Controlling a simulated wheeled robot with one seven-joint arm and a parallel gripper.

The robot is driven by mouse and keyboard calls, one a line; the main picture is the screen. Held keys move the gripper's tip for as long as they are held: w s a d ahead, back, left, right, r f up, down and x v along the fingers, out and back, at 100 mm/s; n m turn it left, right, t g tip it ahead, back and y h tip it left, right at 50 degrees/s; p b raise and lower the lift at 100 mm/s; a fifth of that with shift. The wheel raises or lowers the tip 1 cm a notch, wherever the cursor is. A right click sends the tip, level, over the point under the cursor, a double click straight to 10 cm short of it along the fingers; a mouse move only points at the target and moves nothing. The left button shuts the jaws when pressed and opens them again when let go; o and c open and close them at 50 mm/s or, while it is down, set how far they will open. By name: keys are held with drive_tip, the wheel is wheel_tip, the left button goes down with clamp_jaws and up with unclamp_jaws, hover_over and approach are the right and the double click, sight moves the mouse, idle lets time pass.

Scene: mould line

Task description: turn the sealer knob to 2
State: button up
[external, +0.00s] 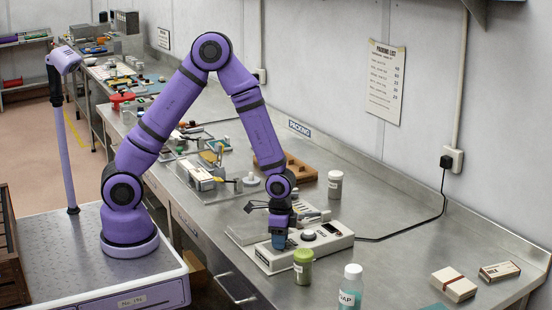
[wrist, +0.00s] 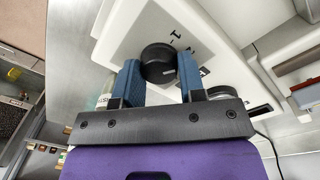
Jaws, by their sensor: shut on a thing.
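The sealer (external: 332,243) is a pale box-shaped unit with dark controls on the steel bench. Its black round knob (wrist: 158,58) sits between the two blue fingers of my gripper (wrist: 160,72) in the wrist view, with a finger at each side. My gripper (external: 279,241) points down at the left end of the sealer in the external view, where it hides the knob. Marks are printed on the pale panel beside the knob, partly covered by a finger. I cannot tell which mark the knob points to.
A green-brown jar (external: 303,268) stands close in front of the sealer, and a bottle with a white cap (external: 351,288) stands to its right. A grey jar (external: 335,185) is behind. Small boxes (external: 454,284) lie at the right.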

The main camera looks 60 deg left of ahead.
drive_tip(key=o, duration=0.9)
drive_tip(key=shift+o, duration=0.2)
wheel_tip(320, 180, up, 11)
drive_tip(key=shift+w+a, duration=0.2)
drive_tip(key=s+a+r+n+t, duration=0.25)
drive_tip(key=s+a+r, duration=0.35)
drive_tip(key=a+r, duration=0.35)
drive_tip(key=s+a+r+n+t, duration=0.25)
drive_tip(key=s+a+r, duration=0.25)
drive_tip(key=a+r, duration=0.45)
drive_tip(key=s+a+r+n, duration=0.3)
drive_tip(key=s+a, duration=0.1)
drive_tip(key=s, duration=0.5)
drive_tip(key=shift+s+r+t, duration=0.15)
drive_tip(key=shift+r+t, duration=0.15)
drive_tip(key=shift+r, duration=0.1)
